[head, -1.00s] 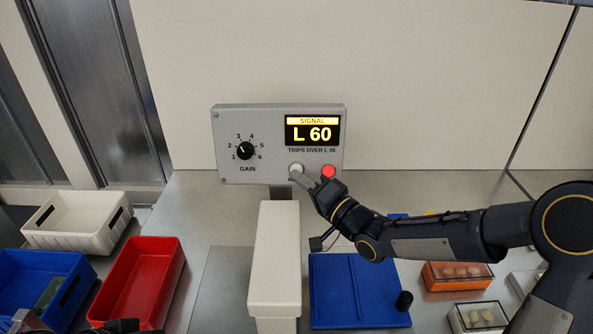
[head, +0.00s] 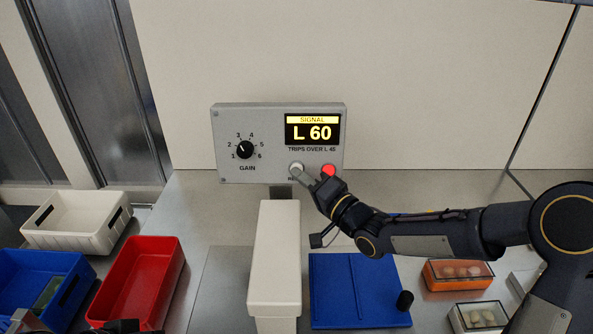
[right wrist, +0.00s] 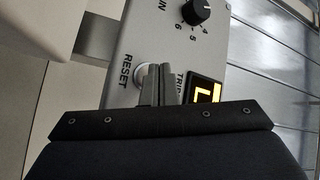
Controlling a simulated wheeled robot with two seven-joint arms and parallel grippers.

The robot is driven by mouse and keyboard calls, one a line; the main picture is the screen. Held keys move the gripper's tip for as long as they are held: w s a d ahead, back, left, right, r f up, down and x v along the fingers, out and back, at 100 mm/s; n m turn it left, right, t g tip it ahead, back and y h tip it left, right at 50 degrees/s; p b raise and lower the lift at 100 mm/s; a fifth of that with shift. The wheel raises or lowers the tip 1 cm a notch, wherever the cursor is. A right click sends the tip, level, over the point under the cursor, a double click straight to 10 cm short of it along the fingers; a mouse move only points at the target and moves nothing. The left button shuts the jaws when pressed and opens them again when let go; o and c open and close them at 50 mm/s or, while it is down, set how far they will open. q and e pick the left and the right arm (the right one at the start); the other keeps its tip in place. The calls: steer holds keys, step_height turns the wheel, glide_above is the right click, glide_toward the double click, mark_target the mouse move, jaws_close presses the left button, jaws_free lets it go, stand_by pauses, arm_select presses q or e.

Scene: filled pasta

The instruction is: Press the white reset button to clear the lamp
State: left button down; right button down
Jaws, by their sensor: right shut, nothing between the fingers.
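The white reset button (head: 296,167) is on the front of the grey control box (head: 226,168), below the display. In the right wrist view the button (right wrist: 139,75) is partly hidden behind my fingers, beside the word RESET. My right gripper (head: 304,175) is shut and empty, its tips at the button's lower right edge; I cannot tell whether they touch it. The red lamp (head: 328,171) looks bright, just right of the button. The display (head: 312,131) reads SIGNAL, L 60. At the lower left edge is a dark part, perhaps of my left arm; its jaws cannot be made out.
A gain knob (head: 245,150) is on the box's left. A pale block (head: 274,260) stands in front of the box. A blue board (head: 335,290) lies right of it, under my right arm. Red (head: 175,268), blue (head: 75,300) and white (head: 118,222) bins stand left.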

steer(key=shift+w, duration=0.4)
stand_by(0.6)
steer(key=shift+s, duration=0.15)
steer(key=shift+s+r+b, duration=0.1)
steer(key=shift+s+b, duration=0.3)
steer(key=shift+s, duration=0.3)
steer(key=s, duration=0.3)
steer(key=s+r+b, duration=0.1)
steer(key=s, duration=0.1)
stand_by(0.4)
stand_by(0.3)
